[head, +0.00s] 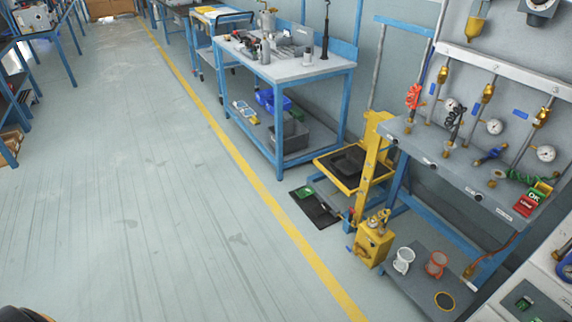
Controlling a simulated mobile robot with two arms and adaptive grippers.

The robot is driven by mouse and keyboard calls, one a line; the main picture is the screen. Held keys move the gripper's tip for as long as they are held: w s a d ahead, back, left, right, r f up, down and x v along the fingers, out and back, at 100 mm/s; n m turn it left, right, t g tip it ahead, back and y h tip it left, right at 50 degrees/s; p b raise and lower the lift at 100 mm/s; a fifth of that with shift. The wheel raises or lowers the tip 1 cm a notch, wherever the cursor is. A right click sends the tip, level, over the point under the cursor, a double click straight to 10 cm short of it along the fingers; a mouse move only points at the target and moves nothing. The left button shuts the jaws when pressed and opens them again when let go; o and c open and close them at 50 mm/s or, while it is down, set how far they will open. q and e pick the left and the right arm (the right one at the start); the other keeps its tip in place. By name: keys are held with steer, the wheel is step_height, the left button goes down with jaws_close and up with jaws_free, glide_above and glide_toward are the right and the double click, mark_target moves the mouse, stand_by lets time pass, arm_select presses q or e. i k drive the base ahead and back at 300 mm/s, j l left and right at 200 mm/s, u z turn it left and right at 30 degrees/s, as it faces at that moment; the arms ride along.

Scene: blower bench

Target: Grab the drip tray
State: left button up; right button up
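Two dark flat things could be the drip tray, and I cannot tell which it is. One is a black tray-like piece (349,160) lying on the yellow platform of a stand beside the blue table. The other is a thin black tray or mat (322,211) flat on the floor in front of that stand, with a small green item (305,192) on its left part.
A yellow upright (371,160) rises beside the platform. A yellow canister (373,244) stands nearby, with white and red cups on a low dark shelf (410,279). A blue-legged table (290,68) stands behind; a gauge bench (455,170) is at right. The floor left of the yellow line is clear.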

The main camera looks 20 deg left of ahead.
mark_target(346, 166)
steer(key=u, duration=0.25)
steer(key=i+z, duration=0.1)
steer(key=z, duration=0.4)
steer(key=i+j+z, duration=0.3)
steer(key=j, duration=0.25)
steer(key=i+j+z, duration=0.35)
steer(key=j, duration=0.3)
steer(key=i+j+z, duration=0.15)
steer(key=j, duration=0.2)
steer(key=k, duration=0.05)
